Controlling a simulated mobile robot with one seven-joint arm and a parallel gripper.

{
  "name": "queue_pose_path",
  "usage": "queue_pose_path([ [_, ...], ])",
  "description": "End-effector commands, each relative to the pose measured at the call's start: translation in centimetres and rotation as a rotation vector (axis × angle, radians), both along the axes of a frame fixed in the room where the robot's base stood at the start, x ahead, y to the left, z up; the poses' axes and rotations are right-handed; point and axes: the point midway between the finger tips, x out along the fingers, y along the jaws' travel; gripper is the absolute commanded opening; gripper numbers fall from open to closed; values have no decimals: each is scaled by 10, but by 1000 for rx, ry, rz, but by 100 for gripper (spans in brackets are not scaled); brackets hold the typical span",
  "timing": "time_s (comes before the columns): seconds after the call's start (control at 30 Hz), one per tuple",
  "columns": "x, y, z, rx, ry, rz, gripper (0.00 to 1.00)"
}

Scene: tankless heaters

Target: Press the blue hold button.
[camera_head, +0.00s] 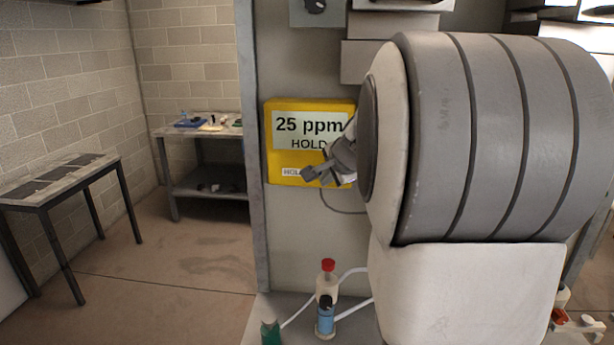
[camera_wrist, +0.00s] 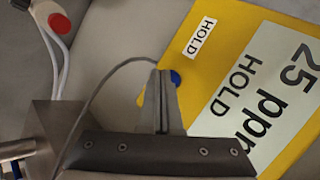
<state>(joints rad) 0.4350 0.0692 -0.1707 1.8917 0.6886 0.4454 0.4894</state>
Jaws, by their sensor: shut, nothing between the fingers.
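The yellow meter box (camera_head: 271,150) is mounted on the grey panel, and its white display reads "25 ppm HOLD". A small white "HOLD" label is low on its face. The box also shows, rotated, in the wrist view (camera_wrist: 212,70). The blue hold button (camera_wrist: 176,77) peeks out beside my fingertips in the wrist view, partly covered by them. In the head view the button is hidden behind my gripper (camera_head: 308,174). My gripper is shut and empty, its tips at the button in the wrist view (camera_wrist: 163,75). I cannot tell whether they touch it.
Bottles with red (camera_head: 328,266) and blue (camera_head: 325,316) parts stand below the box, with white tubes beside them. A thin grey cable (camera_wrist: 105,80) curves near my fingers. A workbench (camera_head: 205,130) and a table (camera_head: 60,180) stand at left, with open floor between.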

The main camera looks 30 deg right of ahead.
Motion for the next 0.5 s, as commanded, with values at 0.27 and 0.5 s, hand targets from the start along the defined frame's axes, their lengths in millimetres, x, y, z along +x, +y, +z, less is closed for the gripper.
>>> queue_pose_path([
  [0.27,-12,9,0,1,-1,0,0],
  [0.5,-31,24,0,1,0,1,0],
])
